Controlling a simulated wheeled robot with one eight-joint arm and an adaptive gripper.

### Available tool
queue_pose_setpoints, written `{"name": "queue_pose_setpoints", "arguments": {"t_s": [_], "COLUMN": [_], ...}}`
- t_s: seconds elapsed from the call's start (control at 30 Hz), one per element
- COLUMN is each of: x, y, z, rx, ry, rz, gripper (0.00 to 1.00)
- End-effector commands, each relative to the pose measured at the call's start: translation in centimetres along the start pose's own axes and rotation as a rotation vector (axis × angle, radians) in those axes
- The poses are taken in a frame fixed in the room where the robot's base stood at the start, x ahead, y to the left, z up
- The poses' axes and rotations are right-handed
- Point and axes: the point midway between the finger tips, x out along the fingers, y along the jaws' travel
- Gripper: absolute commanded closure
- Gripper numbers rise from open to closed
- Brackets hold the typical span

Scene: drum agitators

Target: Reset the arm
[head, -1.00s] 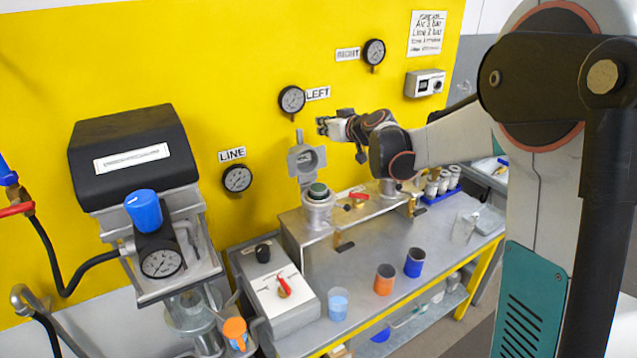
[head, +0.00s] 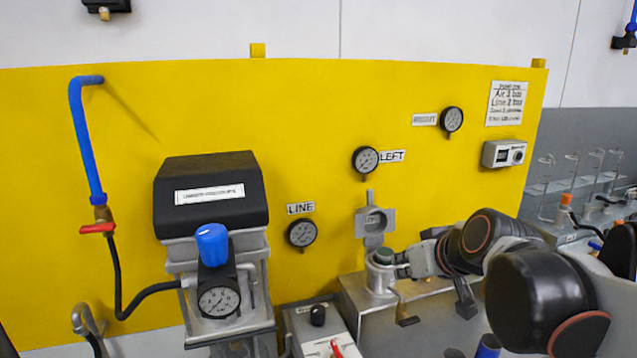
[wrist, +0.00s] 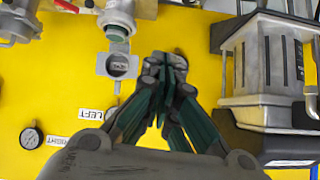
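My arm reaches in from the lower right in the head view. My gripper (head: 404,264) is beside the left metal pot with the green top (head: 380,268), below the raised grey lid (head: 375,222). In the wrist view my gripper (wrist: 167,62) has its dark green fingers together at the tips, with nothing seen between them. The lid shows close beside the fingertips in the wrist view (wrist: 118,66), and the pot lies beyond it (wrist: 117,18). I cannot tell from the head view whether the gripper touches the pot.
The yellow panel (head: 330,110) carries the LEFT gauge (head: 365,160) and the LINE gauge (head: 301,234). A regulator with a blue knob (head: 212,244) stands left. A control box with a red lever (head: 325,330) is at the bottom. A blue cup (head: 488,346) is partly hidden by my arm.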

Motion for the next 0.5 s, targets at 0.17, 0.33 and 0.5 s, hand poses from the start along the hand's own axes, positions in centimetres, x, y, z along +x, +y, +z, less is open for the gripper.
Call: {"name": "queue_pose_setpoints", "arguments": {"t_s": [0.17,0.33,0.5], "x": [-2.8,-4.8,-6.0], "y": [-0.8,-0.7,-0.2], "z": [8.1,15.1,19.7], "rx": [0.038,0.077,0.107], "ry": [-0.095,-0.170,-0.212], "rz": [0.061,0.134,0.194], "gripper": [1.00,1.00,1.00]}}
